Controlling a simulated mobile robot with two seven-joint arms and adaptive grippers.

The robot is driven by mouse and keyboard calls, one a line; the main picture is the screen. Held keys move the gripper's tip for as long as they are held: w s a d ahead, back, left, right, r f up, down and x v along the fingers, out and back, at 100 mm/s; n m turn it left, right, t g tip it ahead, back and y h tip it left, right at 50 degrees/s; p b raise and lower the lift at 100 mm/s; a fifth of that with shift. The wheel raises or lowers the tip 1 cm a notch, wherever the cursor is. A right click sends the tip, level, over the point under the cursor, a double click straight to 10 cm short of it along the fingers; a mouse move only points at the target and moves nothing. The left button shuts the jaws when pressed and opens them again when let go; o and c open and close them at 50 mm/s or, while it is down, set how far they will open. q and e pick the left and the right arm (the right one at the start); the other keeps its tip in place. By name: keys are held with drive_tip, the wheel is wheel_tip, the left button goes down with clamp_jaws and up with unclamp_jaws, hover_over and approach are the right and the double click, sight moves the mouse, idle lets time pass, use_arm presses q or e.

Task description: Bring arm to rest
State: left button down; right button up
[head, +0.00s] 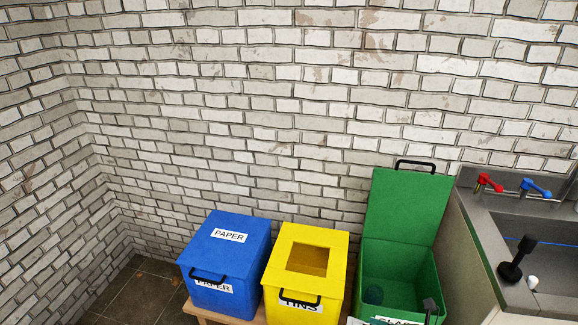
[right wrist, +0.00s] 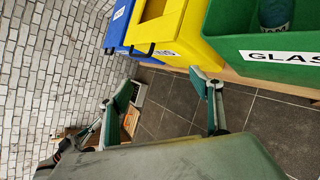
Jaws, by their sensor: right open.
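My right gripper (head: 410,314) is at the bottom edge of the head view, in front of the green bin (head: 400,215), and only a small part of it shows. In the right wrist view my right gripper (right wrist: 164,105) is open, its two fingers well apart with nothing between them. In that view the green bin (right wrist: 228,48), marked GLASS, is at the upper right, beyond the fingers. My left gripper is in neither view.
A blue PAPER bin (head: 226,255) is closed; a yellow TINS bin (head: 325,255) has a square opening. The green bin's lid stands up, and a dark teal object (right wrist: 276,13) is inside. A sink (head: 535,235) is at right. Tiled floor (right wrist: 180,125) lies below.

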drive_tip(key=s+a+r+m+t+b, duration=0.2)
drive_tip(key=a+m+t, duration=0.2)
drive_tip(key=m, duration=0.5)
use_arm(q)
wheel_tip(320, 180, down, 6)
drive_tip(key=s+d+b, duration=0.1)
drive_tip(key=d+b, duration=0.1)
drive_tip(key=b, duration=0.3)
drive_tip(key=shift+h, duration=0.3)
use_arm(e)
drive_tip(key=s+d+f+m+h, duration=0.1)
drive_tip(key=s+f+m+h, duration=0.2)
drive_tip(key=s+f+m, duration=0.4)
drive_tip(key=s+d+f+m+g+h, duration=0.1)
drive_tip(key=s+f+m, duration=0.5)
drive_tip(key=m, duration=1)
drive_tip(key=shift+s+d+f+g+h, duration=0.35)
drive_tip(key=shift+s+d+h, duration=0.35)
drive_tip(key=shift+h, duration=0.5)
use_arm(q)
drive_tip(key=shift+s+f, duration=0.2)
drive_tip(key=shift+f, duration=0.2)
use_arm(e)
drive_tip(key=shift+a, duration=0.15)
drive_tip(key=shift+c, duration=0.3)
